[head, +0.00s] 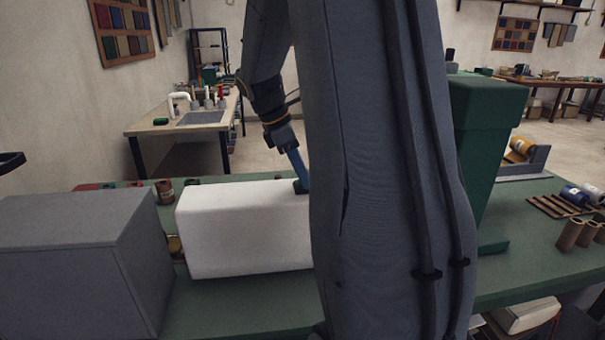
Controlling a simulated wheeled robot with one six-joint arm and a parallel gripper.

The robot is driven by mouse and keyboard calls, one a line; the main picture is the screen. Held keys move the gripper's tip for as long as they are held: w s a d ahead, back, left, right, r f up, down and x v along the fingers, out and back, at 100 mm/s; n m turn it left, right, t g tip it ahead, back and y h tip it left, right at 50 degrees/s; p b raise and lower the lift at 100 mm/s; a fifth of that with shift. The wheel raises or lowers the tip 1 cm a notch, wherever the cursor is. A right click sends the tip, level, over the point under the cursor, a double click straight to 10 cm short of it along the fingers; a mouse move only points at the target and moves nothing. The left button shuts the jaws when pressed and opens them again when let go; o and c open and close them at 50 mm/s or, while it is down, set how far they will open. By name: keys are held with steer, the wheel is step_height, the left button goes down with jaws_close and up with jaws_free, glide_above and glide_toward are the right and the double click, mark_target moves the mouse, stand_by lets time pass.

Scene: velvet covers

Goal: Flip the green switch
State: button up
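My gripper (299,170) is in the upper middle of the head view, pointing down behind the top of a white block (245,230). Its blue fingers look like one narrow piece from this side, so I cannot tell whether they are open or shut. A small dark green thing (300,187) shows right at the fingertips, at the white block's top edge. I cannot tell whether it is the green switch or whether the fingers touch it. My own arm covers the middle of the view and hides what lies behind it.
A large grey box (70,265) stands left of the white block on the green table (235,318). A tall dark green block (490,150) stands to the right. Brown cylinders (577,233) and a slatted rack (560,206) are at far right. Table between them is clear.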

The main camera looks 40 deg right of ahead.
steer(key=shift+s+d+r+y+p, duration=0.2)
steer(key=shift+r+y+p, duration=0.15)
steer(key=shift+p, duration=1)
steer(key=y+p, duration=0.1)
steer(key=p, duration=0.1)
steer(key=t+p, duration=0.1)
steer(key=shift+s+d+t+y+p, duration=0.2)
steer(key=shift+t+y+p, duration=0.1)
steer(key=shift+y+p, duration=0.1)
steer(key=shift+w+d+y+p, duration=0.1)
steer(key=shift+y+p, duration=0.25)
steer(key=shift+p, duration=0.35)
steer(key=o, duration=1)
steer(key=shift+o, duration=0.2)
step_height(320, 180, up, 8)
steer(key=b, duration=0.2)
steer(key=shift+w+a, duration=0.15)
steer(key=shift+a, duration=0.05)
